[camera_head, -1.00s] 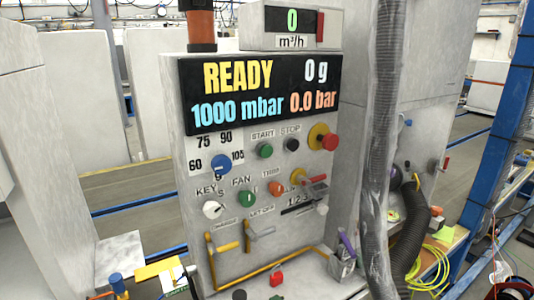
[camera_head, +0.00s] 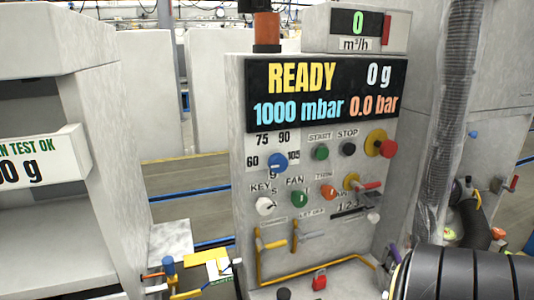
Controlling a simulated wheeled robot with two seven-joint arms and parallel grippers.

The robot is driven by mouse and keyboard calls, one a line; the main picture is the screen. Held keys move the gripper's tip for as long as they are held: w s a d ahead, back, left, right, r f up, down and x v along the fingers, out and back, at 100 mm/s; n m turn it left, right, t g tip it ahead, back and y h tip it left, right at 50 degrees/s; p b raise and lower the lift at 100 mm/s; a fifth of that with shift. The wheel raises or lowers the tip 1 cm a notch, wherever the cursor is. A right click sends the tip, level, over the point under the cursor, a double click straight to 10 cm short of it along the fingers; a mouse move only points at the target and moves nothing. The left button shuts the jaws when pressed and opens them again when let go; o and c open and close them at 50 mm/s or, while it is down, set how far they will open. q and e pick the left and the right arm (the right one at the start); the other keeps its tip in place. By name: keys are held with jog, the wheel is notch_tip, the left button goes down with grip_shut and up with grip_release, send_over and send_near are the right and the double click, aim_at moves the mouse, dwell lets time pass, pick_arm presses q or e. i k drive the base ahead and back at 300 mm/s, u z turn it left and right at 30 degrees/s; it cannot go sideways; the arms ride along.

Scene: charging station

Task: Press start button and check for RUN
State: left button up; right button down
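The control panel (camera_head: 315,212) stands upright in the middle of the head view. Its display (camera_head: 322,93) reads READY, 0 g, 1000 mbar and 0.0 bar. The green start button (camera_head: 321,152) sits under the START label. The black stop button (camera_head: 348,149) is to its right, followed by a red emergency knob on a yellow base (camera_head: 380,143). A small meter (camera_head: 355,28) above the panel reads 0 m³/h. A black ribbed cylinder covers the lower right corner; I cannot tell what it belongs to. Neither gripper is in view.
Below the buttons are a blue dial (camera_head: 278,163), a white key knob (camera_head: 265,205), a green fan knob (camera_head: 299,198) and an orange knob (camera_head: 328,192). A hose (camera_head: 450,110) hangs at the right. A grey cabinet (camera_head: 100,150) stands at the left.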

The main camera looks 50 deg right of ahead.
aim_at(322, 152)
jog(key=u, duration=0.05)
jog(key=k, duration=1.85)
jog(key=z, duration=0.7)
jog(key=i, duration=1.7)
